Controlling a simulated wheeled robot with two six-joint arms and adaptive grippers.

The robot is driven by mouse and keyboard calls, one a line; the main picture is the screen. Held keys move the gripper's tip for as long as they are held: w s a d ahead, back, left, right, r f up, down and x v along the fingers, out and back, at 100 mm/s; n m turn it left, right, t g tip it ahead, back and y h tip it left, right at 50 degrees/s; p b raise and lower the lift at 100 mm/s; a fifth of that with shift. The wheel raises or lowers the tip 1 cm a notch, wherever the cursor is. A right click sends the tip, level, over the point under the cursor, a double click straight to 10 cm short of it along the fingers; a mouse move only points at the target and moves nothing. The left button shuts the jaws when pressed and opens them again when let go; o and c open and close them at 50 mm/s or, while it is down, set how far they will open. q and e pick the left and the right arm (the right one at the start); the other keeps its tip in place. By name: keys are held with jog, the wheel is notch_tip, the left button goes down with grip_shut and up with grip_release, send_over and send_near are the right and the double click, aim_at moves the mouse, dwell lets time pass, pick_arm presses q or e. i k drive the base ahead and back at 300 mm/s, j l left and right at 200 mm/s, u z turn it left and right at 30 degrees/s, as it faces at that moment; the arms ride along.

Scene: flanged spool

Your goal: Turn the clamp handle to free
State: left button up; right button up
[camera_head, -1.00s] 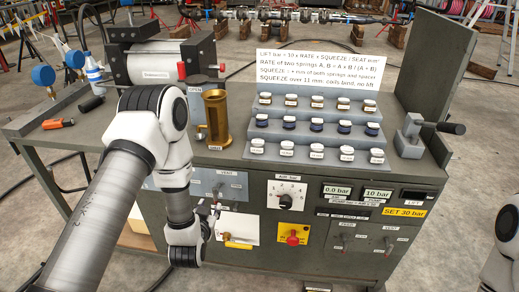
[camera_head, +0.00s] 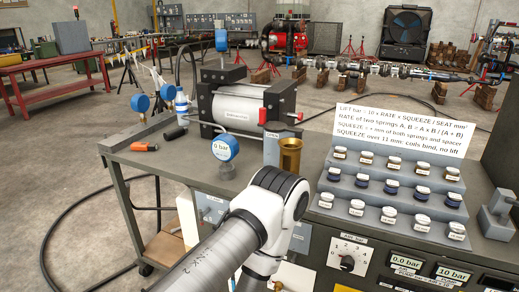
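A red lever-like part (camera_head: 266,113) sits by a grey upright block (camera_head: 271,150) with a small label reading OPEN, next to the large cylinder (camera_head: 238,108). I cannot tell for sure which of these is the clamp handle. My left arm reaches in from the bottom, its white wrist in front of the bench; its gripper is not visible. My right arm and gripper are out of view.
A brass cup (camera_head: 289,157) stands close beyond my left wrist. A gauge (camera_head: 226,148) reading 0 bar stands left of it. A stepped rack (camera_head: 391,197) of small jars and a sign (camera_head: 402,138) fill the right. An orange-handled tool (camera_head: 145,146) lies on the left bench top.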

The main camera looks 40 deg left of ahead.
aim_at(201, 215)
jog(key=u, duration=1.65)
